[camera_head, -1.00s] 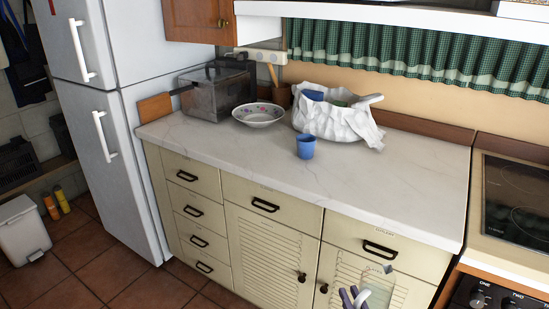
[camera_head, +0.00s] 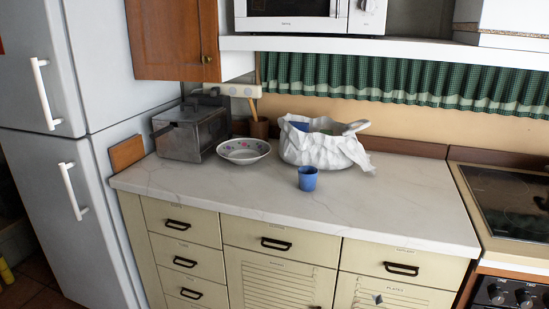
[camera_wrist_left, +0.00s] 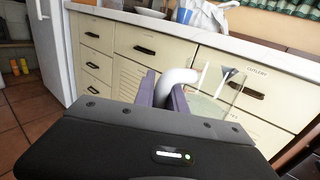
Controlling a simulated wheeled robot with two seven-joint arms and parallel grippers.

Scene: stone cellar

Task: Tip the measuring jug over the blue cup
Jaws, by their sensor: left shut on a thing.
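The blue cup (camera_head: 308,179) stands upright on the pale marble counter (camera_head: 230,190), in front of a crumpled white bag. It also shows in the left wrist view, at the top (camera_wrist_left: 184,15). My left gripper (camera_wrist_left: 165,92) is shut on the white handle of the clear measuring jug (camera_wrist_left: 178,77). The jug's see-through body is hard to make out against the drawers; I cannot tell if it holds anything. The jug is in front of the cabinet, apart from the cup. My right gripper is not in view.
The white bag (camera_head: 320,150), a patterned bowl (camera_head: 243,152) and a metal box (camera_head: 188,135) stand at the back of the counter. A shelf with a microwave (camera_head: 305,17) hangs above. A hob (camera_head: 510,200) is at the right. The front of the counter is clear.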

